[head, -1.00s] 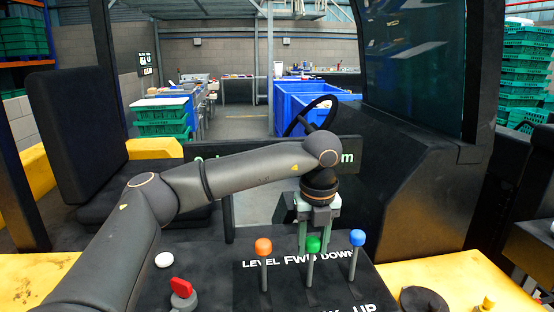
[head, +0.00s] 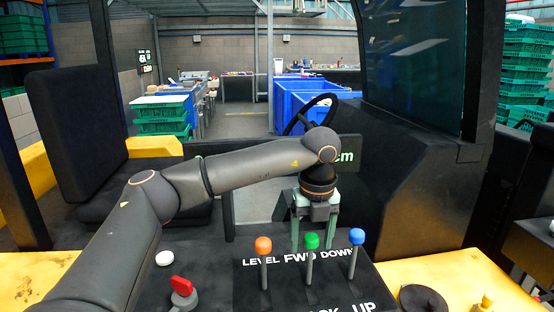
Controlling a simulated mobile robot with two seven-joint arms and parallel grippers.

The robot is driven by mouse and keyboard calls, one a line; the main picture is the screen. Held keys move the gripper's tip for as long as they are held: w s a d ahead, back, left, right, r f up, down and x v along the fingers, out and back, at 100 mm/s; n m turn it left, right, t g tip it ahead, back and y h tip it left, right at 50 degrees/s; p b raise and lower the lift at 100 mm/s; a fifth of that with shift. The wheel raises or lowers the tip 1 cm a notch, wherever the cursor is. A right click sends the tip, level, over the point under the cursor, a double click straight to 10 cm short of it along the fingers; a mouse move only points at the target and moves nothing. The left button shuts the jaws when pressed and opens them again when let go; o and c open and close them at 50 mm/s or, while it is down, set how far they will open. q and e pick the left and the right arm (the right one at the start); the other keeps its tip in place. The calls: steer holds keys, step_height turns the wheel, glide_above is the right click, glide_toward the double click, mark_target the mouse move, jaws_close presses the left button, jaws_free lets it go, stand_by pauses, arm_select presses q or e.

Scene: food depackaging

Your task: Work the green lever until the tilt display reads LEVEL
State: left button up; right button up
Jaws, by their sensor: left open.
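The green lever (head: 312,242) stands upright in the middle of the black console in the head view, between an orange lever (head: 263,245) and a blue lever (head: 357,237). My left gripper (head: 314,236) points down at the green knob, its two pale green fingers apart on either side of it. The fingers look just behind the knob; I cannot tell whether they touch it. A black display (head: 347,150) with green text is mostly hidden behind my left arm. Only "cm" shows at its right end, so its reading cannot be made out. My right gripper is not in view.
A red knob (head: 182,284) and a white button (head: 165,258) sit at the console's left. A steering wheel (head: 312,116) rises behind my gripper. A dark cab housing (head: 420,175) stands at the right. Blue bins (head: 300,98) and green crates (head: 160,118) stand farther back.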

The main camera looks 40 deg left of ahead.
arm_select(q)
steer(key=r+p, duration=0.1)
steer(key=r, duration=0.1)
steer(key=r+p, duration=0.2)
steer(key=r, duration=0.1)
steer(key=r+p, duration=0.2)
steer(key=shift+s+d+r, duration=0.25)
steer(key=shift+d+r, duration=0.05)
steer(key=shift+r, duration=0.2)
step_height(320, 180, up, 12)
steer(key=d, duration=0.1)
steer(key=shift+s, duration=0.4)
